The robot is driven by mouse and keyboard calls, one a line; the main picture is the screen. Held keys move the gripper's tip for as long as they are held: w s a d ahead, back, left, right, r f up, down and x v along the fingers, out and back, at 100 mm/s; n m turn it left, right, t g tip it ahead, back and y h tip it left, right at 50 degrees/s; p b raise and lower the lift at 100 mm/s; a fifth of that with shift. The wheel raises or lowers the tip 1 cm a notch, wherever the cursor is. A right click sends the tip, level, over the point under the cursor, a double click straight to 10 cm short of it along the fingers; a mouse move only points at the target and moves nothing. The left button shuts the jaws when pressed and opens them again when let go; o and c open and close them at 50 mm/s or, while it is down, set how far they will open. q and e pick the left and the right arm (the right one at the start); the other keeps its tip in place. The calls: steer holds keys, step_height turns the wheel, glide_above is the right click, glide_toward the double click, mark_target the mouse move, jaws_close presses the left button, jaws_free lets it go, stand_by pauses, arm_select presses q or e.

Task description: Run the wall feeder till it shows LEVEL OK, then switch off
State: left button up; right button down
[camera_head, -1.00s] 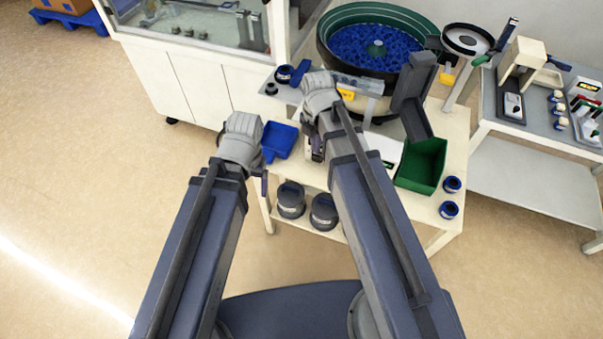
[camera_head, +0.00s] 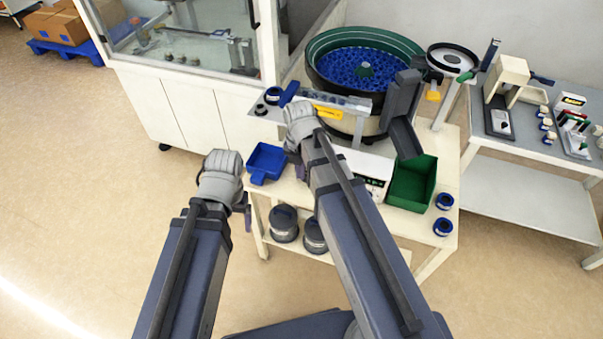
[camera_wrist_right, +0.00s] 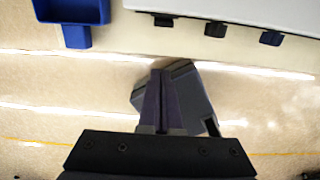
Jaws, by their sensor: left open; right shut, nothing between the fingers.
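A large bowl feeder (camera_head: 318,72) with a green rim holds many blue parts on the table in the head view. A smaller bowl feeder (camera_head: 452,57) stands to its right; no label shows which is the wall feeder. A white control box (camera_head: 371,170) with a small dark panel sits in front of the large bowl, partly behind my right arm; its reading is illegible. My right gripper (camera_wrist_right: 172,105) is shut and empty, apart from the white box (camera_wrist_right: 240,10) in the wrist view. My left gripper (camera_head: 246,204), mostly hidden by its wrist, is open left of the table.
A blue scoop (camera_head: 267,162) lies at the table's left edge, between my wrists. A green bin (camera_head: 412,184) stands under the chute (camera_head: 404,138). Blue-rimmed rings (camera_head: 443,227) sit at the right corner. A glass-fronted cabinet (camera_head: 182,100) is behind left.

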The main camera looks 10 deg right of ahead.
step_height(320, 180, down, 10)
steer(key=b, duration=0.9)
steer(key=shift+w+d+r, duration=0.1)
steer(key=w+d+r+p, duration=0.1)
steer(key=w+r, duration=0.1)
steer(key=w, duration=0.1)
steer(key=shift+d+p, duration=0.35)
steer(key=shift+d, duration=0.05)
steer(key=shift+w+d, duration=0.1)
steer(key=shift+d, duration=0.05)
